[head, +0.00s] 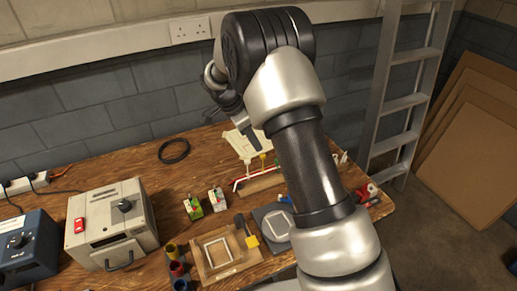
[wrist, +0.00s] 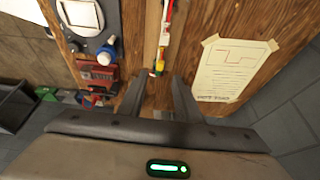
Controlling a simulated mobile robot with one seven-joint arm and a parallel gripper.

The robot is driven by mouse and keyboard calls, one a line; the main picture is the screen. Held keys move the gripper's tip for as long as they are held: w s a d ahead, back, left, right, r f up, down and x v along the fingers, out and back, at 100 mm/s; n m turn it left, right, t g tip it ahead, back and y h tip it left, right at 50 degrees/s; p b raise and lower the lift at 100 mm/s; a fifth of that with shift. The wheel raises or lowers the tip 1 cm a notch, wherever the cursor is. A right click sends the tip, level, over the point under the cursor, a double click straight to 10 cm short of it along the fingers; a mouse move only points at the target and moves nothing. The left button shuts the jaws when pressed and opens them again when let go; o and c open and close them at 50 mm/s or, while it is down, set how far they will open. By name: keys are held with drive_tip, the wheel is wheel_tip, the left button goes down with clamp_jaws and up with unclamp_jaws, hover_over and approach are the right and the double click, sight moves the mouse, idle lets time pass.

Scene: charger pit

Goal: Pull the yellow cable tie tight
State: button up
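The yellow cable tie (wrist: 158,68) shows in the wrist view as a small yellow piece around or beside a red and white cable bundle (wrist: 165,30), just beyond my fingertips. In the head view a yellow piece (head: 262,158) stands by the bundle (head: 240,183), close to my gripper (head: 256,142). In the wrist view my gripper (wrist: 157,82) is open, its two dark fingers apart with nothing between them. The bundle lies along a wooden strip (wrist: 151,35). The tie's tail and head are too small to tell apart.
A paper sheet with a red line drawing (wrist: 230,68) lies beside the strip. A grey plate with a white square (head: 274,222), a wooden frame board (head: 218,262), coloured cups (head: 174,268) and a grey box (head: 112,222) stand nearer. A black cable coil (head: 173,151) lies left.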

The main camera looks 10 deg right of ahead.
drive_tip(key=v, duration=1)
drive_tip(key=shift+r, duration=0.25)
